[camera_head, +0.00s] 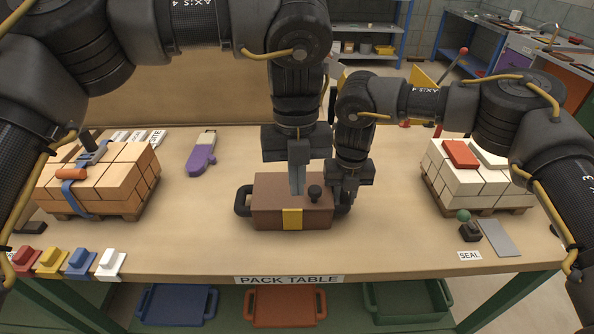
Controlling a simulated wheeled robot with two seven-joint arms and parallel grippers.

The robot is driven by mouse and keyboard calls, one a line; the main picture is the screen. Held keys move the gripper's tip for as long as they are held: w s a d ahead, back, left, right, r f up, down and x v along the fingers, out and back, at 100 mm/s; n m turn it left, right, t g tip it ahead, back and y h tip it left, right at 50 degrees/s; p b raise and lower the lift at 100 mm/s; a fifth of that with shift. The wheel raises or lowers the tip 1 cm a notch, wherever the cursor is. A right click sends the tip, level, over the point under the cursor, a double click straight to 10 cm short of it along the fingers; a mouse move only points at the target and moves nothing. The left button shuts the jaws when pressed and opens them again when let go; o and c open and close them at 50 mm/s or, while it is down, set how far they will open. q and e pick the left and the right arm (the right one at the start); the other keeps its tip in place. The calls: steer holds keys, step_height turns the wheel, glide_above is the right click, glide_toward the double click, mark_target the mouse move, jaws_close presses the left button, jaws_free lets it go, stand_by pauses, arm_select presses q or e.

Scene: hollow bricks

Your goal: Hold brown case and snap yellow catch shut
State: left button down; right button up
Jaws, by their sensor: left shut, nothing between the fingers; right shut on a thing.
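The pack table (200,240) is clear around the case's front. A purple-and-white tool (202,155) lies behind left. Several coloured blocks (80,261) line the front left; a green-knobbed device (468,230) stands front right.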

steer(key=o, duration=1)
steer(key=shift+c, duration=0.2)
step_height(320, 180, up, 12)
